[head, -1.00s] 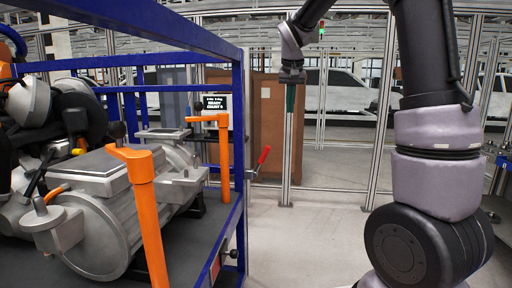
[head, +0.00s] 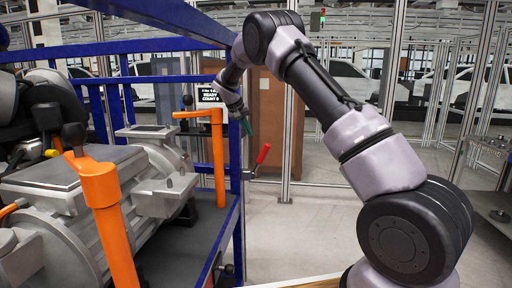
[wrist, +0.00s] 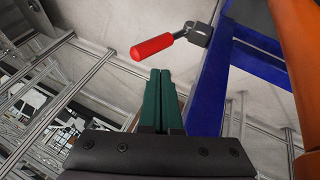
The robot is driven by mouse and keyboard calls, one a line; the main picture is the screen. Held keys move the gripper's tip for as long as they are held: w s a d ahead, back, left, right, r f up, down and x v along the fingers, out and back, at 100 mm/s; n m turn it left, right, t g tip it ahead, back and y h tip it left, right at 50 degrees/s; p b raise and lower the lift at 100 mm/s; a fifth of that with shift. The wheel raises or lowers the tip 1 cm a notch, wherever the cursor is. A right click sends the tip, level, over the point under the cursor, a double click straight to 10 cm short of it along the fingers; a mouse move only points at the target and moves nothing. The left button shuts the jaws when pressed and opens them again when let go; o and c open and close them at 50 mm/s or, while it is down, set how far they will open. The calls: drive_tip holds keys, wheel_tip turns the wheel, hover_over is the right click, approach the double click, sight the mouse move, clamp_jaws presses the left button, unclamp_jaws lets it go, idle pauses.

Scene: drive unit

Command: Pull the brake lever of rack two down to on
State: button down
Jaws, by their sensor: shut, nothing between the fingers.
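The brake lever has a red handle (head: 263,154) and a grey clamp at the blue rack's corner post. In the head view the handle points up and to the right. In the wrist view the red handle (wrist: 152,47) and its grey pivot (wrist: 197,33) lie just beyond the fingertips. My gripper (head: 247,133) has green fingers and is close to the upper left of the handle, apart from it. The gripper in the wrist view (wrist: 160,75) is shut and empty. No rack number is readable.
The blue rack (head: 238,190) holds a large grey drive unit (head: 150,165) and orange posts (head: 218,160). A brown cabinet (head: 275,110) is at the back. The floor right of the rack is clear.

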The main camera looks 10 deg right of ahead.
hover_over(261, 160)
drive_tip(key=a, duration=0.2)
wheel_tip(261, 160, down, 8)
drive_tip(key=shift+w+f, duration=0.1)
drive_tip(key=shift+f, duration=0.1)
idle(0.3)
